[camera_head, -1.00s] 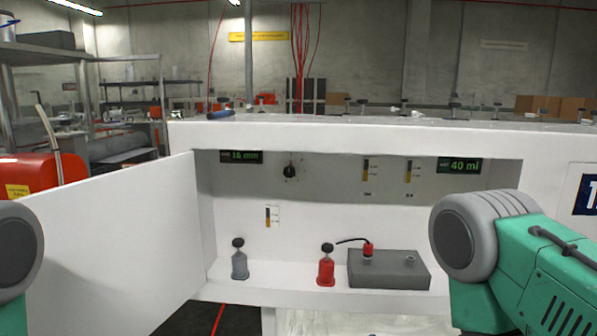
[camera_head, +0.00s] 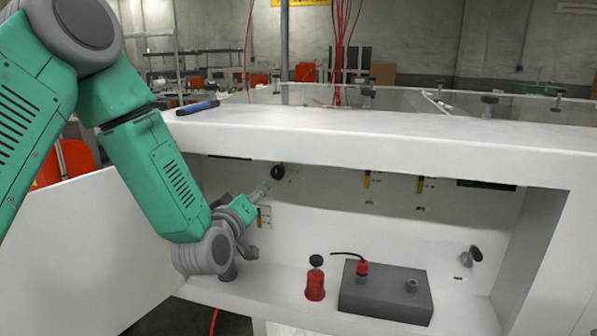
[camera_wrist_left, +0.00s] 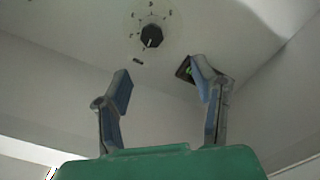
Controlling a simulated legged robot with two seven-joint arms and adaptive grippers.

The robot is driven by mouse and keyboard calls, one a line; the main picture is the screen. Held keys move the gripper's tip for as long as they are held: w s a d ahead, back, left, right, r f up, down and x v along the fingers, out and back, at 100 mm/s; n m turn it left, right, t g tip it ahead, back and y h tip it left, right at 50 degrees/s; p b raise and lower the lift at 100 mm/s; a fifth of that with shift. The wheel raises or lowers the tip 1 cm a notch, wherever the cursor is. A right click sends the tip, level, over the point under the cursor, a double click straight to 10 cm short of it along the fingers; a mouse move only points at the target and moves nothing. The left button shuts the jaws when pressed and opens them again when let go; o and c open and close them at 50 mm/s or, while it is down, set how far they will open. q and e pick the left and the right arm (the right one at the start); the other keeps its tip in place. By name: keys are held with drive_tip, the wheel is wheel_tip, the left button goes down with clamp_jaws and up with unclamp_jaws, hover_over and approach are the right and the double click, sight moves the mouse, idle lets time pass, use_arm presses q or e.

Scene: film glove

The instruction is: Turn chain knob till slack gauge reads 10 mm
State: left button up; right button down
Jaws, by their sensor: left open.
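The black round knob (camera_head: 278,172) is on the back wall of the white cabinet, just under its top edge. In the left wrist view the knob (camera_wrist_left: 151,36) has a pale pointer line and a ring of marks. My left gripper (camera_wrist_left: 162,78) is open and empty, with the knob ahead of its finger gap, apart from both fingers. In the head view my left gripper (camera_head: 262,215) reaches into the cabinet below the knob. The mm display (camera_head: 232,157) is almost hidden by the cabinet's top edge; its reading cannot be seen. My right gripper is out of view.
A red bottle (camera_head: 315,280) and a grey block (camera_head: 385,295) with a red plug (camera_head: 362,268) stand on the cabinet floor. The open white door (camera_head: 80,250) is at left. A black-knobbed fitting (camera_head: 471,256) is at right. The cabinet's top edge overhangs the knob.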

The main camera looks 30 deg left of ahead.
sight(276, 174)
use_arm(q)
drive_tip(key=w, duration=0.8)
drive_tip(key=shift+w+d+r, duration=0.15)
drive_tip(key=shift+r, duration=0.05)
drive_tip(key=w+a, duration=0.2)
drive_tip(key=w, duration=0.2)
drive_tip(key=shift+w+a+f, duration=0.15)
drive_tip(key=shift+a+f, duration=0.1)
drive_tip(key=shift+a, duration=0.15)
drive_tip(key=shift+d+r, duration=0.2)
drive_tip(key=shift+d, duration=0.5)
drive_tip(key=c, duration=1.2)
drive_tip(key=shift+a, duration=0.4)
